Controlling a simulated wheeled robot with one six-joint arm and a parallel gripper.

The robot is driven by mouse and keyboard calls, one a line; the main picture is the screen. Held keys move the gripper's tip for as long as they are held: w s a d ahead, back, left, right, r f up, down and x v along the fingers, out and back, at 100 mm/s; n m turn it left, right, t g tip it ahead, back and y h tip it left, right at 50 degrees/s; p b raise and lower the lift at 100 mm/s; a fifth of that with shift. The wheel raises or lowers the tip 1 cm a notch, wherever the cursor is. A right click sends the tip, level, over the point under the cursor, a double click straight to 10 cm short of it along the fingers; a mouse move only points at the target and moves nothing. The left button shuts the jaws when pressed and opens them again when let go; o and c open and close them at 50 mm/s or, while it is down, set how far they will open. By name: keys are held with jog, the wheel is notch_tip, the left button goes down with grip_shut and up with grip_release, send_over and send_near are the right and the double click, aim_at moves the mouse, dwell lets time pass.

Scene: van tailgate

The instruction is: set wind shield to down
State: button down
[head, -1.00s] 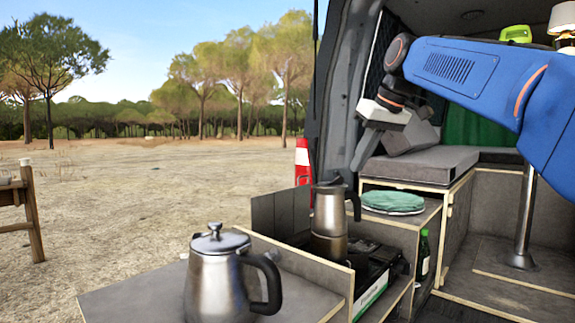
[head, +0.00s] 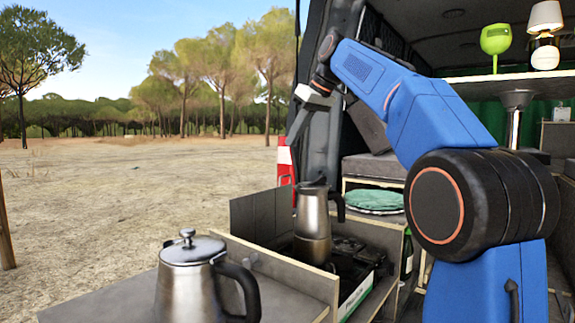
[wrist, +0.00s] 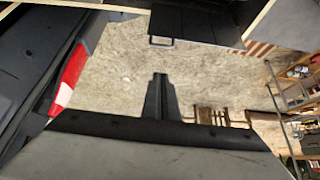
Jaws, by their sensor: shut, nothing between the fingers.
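The wind shield (head: 262,214) is a dark grey panel of joined sections. It stands upright along the far left side of the camping stove (head: 352,268), behind the moka pot (head: 312,222). A dark sectioned panel (wrist: 196,24) at the top of the wrist view looks like the same shield. My gripper (head: 292,141) is shut and empty, pointing down above the shield and well apart from it, in front of the van's rear pillar. Its closed fingers (wrist: 160,80) also show in the wrist view over sandy ground. The moka pot hides part of the stove.
A steel kettle (head: 190,280) stands on the near worktop (head: 95,305). Open ground lies left.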

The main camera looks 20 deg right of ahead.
jog(key=x, duration=0.5)
send_over(285, 211)
jog(key=shift+s+d+f, duration=0.15)
jog(key=shift+f, duration=0.5)
jog(key=shift+s+d+f, duration=0.1)
jog(key=shift+d+f, duration=0.05)
jog(key=shift+f, duration=0.5)
jog(key=shift+s+d+f, duration=0.15)
jog(key=shift+f, duration=0.55)
notch_tip(285, 211, down, 13)
jog(key=shift+r, duration=0.1)
